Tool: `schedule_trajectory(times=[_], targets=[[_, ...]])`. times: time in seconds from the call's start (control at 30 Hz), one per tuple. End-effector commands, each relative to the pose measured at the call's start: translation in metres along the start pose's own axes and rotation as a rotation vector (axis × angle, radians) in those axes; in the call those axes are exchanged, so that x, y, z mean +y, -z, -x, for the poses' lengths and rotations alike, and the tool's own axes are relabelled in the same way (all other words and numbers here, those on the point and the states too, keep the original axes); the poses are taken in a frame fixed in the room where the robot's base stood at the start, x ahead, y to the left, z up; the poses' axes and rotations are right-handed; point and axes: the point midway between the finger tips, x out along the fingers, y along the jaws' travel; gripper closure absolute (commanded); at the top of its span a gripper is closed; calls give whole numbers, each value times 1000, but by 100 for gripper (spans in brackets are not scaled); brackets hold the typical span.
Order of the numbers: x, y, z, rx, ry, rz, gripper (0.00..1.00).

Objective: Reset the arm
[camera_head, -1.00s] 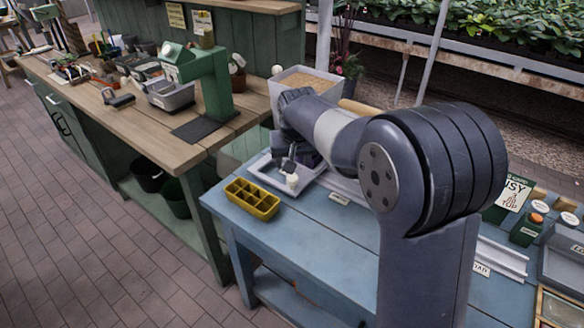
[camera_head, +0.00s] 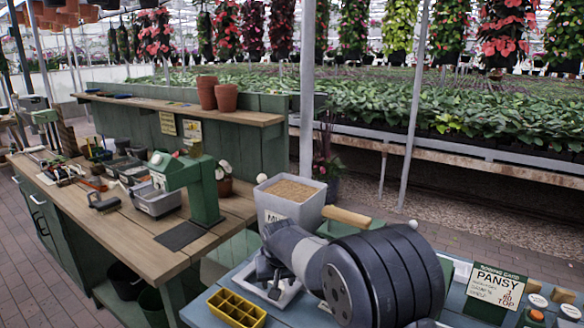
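My arm reaches from the lower right over the blue bench (camera_head: 205,312). My gripper (camera_head: 272,286) points down over a white tray (camera_head: 288,299) at the bench's back left. Its fingers are small and partly hidden by my arm, so I cannot tell whether they are open or shut, or whether they hold anything.
A yellow compartment tray (camera_head: 237,308) sits left of my gripper. A white bin of grain-like material (camera_head: 290,203) stands behind my arm. A wooden bench (camera_head: 150,228) with a green machine (camera_head: 195,185) stands left.

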Motion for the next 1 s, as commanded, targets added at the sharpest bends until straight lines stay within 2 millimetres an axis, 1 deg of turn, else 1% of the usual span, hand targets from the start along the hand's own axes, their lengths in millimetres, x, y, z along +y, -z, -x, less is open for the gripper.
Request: schedule_trajectory(times=[0.03, 0.1, 0.3, 0.43, 0.77, 0.87, 1.0], targets=[[0, -1, -10, -4, -1, 0, 48], [1, 0, -19, -3, -1, 0, 48], [1, 0, -36, -1, -1, -1, 48], [4, -2, -34, 0, -1, -2, 48], [3, -2, -33, 1, 0, -1, 48], [3, -2, -28, 4, 1, 1, 48], [3, 0, -15, 13, 6, 9, 48]])
